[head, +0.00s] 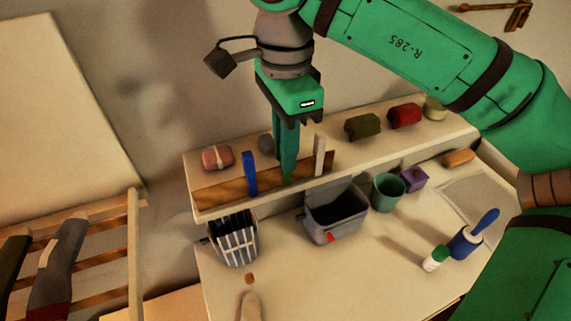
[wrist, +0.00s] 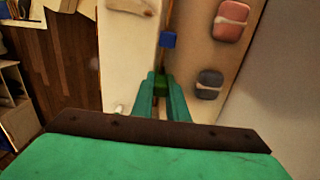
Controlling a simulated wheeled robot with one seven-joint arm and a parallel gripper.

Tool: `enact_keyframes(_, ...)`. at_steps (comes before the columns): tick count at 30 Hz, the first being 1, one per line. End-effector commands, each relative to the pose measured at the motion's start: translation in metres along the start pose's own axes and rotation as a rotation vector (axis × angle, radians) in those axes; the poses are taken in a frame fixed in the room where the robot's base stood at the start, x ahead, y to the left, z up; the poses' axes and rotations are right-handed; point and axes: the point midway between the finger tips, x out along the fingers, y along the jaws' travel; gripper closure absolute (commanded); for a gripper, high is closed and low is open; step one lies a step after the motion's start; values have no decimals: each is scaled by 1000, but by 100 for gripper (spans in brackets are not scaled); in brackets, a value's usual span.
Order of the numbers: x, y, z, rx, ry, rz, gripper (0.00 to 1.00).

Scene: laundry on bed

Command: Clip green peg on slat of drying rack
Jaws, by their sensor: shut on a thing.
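My gripper (head: 287,165) points down at the wooden strip (head: 220,194) on the shelf front. Its fingers are shut on the green peg (head: 287,179), which shows low between the fingertips. The green peg also shows between the fingers in the wrist view (wrist: 160,83). Whether the peg still touches the strip cannot be told. A blue peg (head: 250,174) stands to its left and a white peg (head: 320,155) to its right. A slatted wooden rack (head: 134,240) is at the lower left, with dark and grey garments (head: 58,262) over its slats.
Several rolled cloths, among them a pink one (head: 217,157) and a red one (head: 404,116), lie on the shelf (head: 440,136). Below are a striped basket (head: 234,240), a grey bin (head: 336,212), a green cup (head: 387,191) and a blue-handled roller (head: 467,240).

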Motion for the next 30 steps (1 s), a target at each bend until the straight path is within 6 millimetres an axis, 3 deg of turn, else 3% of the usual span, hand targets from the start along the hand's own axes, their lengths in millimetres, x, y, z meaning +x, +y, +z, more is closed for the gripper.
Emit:
enact_keyframes(10,-3,0,-1,2,0,0,100)
enact_keyframes(30,-30,0,0,-1,0,0,100)
